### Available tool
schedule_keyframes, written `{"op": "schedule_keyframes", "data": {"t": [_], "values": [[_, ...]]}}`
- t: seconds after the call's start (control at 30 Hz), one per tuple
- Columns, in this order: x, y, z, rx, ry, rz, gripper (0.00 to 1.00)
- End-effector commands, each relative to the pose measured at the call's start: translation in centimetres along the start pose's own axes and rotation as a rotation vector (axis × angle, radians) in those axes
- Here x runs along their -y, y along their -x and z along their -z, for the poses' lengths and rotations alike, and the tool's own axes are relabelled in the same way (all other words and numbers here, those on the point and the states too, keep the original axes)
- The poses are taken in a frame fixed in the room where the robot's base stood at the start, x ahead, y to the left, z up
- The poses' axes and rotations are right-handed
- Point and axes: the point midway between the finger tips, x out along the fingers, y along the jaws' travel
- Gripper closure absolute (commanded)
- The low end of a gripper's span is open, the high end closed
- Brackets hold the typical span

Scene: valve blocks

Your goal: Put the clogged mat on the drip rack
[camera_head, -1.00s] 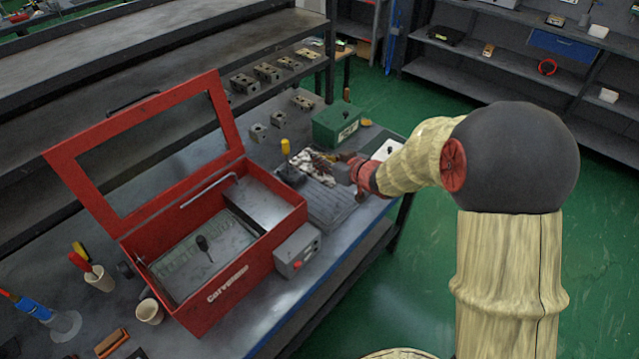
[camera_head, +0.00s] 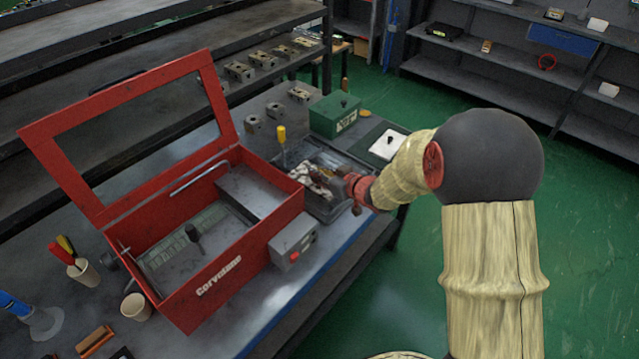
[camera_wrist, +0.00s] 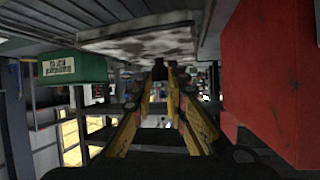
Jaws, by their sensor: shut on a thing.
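My gripper (camera_head: 343,181) is at the right side of the red cabinet, over the bench. It is shut on the clogged mat (camera_head: 316,178), a thin slab mottled white, grey and dark. In the wrist view the mat (camera_wrist: 150,38) spans the top, with my finger tips (camera_wrist: 160,75) at its edge. A dark grey, rimmed tray-like piece (camera_head: 349,158), apparently the drip rack, lies around and below the mat. My gripper and the mat hide much of it. I cannot tell whether the mat touches it.
The red cabinet (camera_head: 235,283) stands open close on the left, its framed lid raised. A yellow-handled tool (camera_head: 282,134) stands behind the mat. A green box (camera_head: 335,115) and a white plate on a dark pad (camera_head: 387,145) are beyond. A grey switch box (camera_head: 294,242) is in front.

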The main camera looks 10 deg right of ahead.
Motion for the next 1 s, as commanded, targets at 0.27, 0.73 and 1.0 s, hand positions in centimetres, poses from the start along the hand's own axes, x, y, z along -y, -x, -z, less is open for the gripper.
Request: {"op": "schedule_keyframes", "data": {"t": [0.27,0.73,1.0], "values": [[-0.1,-1.5,-3.0,0.001,0.0,0.0,1.0],[-0.1,-1.5,-3.2,0.001,-0.001,0.0,0.77],[-0.1,-1.5,-3.2,0.001,-0.001,0.0,0.67]]}}
